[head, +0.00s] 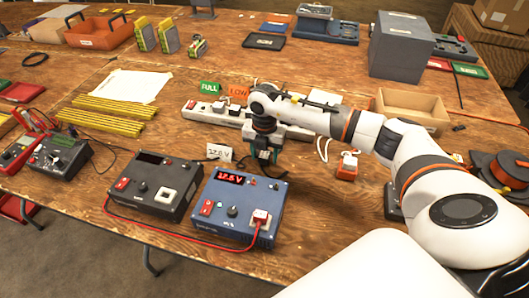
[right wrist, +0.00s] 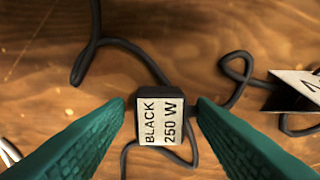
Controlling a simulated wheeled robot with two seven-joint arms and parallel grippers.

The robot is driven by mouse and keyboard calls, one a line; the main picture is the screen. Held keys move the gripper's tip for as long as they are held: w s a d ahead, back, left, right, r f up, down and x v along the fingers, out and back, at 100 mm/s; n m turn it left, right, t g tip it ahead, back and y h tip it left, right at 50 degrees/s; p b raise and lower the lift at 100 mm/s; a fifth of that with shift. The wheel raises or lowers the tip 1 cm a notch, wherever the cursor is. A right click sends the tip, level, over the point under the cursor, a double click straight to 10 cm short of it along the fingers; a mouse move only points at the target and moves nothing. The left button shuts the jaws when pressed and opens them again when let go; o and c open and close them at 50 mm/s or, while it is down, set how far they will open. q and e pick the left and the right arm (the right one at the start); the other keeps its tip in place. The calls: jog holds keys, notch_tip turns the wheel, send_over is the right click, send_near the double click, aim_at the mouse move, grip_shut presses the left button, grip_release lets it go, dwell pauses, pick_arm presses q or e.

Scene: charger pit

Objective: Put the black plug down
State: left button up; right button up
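The black plug (right wrist: 160,118), a small block with a white label reading "BLACK 250 W", shows in the right wrist view with its dark cord looping around it over the wood. My right gripper (right wrist: 161,103) has its two green fingers on either side of the plug, with a narrow gap at each side. The fingers look open and not touching it. In the head view my right gripper (head: 264,153) points down low over the table, behind the blue power box (head: 237,205). The plug cannot be made out clearly there. My left gripper is not in view.
A dark power box (head: 155,186) stands left of the blue one, which has a red-corded plug in its socket. A white power strip (head: 215,112) lies behind the gripper. A small white card (head: 219,152) stands to its left. An orange-and-white block (head: 347,167) is to its right.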

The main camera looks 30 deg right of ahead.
aim_at(264, 154)
jog(key=shift+r, duration=0.65)
notch_tip(264, 154, up, 11)
jog(key=shift+r, duration=0.1)
dwell(0.3)
